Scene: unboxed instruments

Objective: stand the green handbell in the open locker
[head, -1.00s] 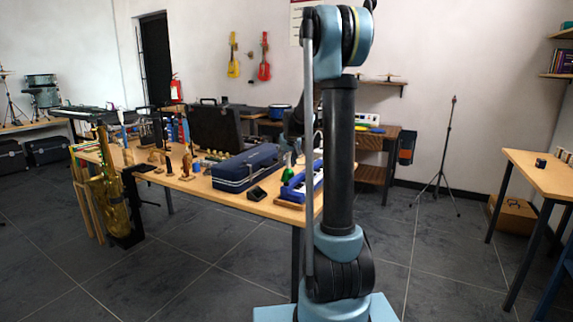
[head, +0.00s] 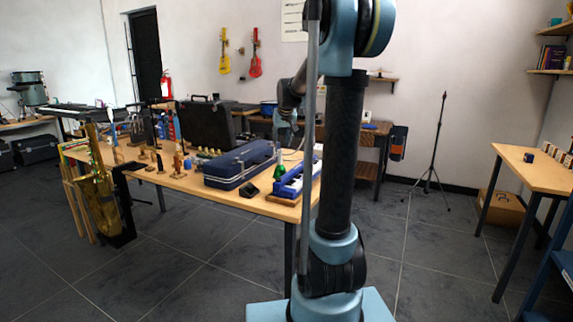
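The green handbell (head: 279,173) is small in the head view. It is at the right part of the long wooden table, between a dark blue case and a blue keyboard instrument. My gripper is at the far end of my arm, around the wrist (head: 286,112) above the table's back right. Its fingers are too small and dark to make out, and my upright arm link covers part of that area. I cannot tell whether it touches the bell. No open locker can be made out in this view.
The long table (head: 170,181) holds the blue case (head: 238,168), the blue keyboard instrument (head: 296,180) and several small items. A saxophone (head: 98,190) stands at its left. A music stand (head: 434,150) and a side table (head: 545,172) are at right. Floor in front is clear.

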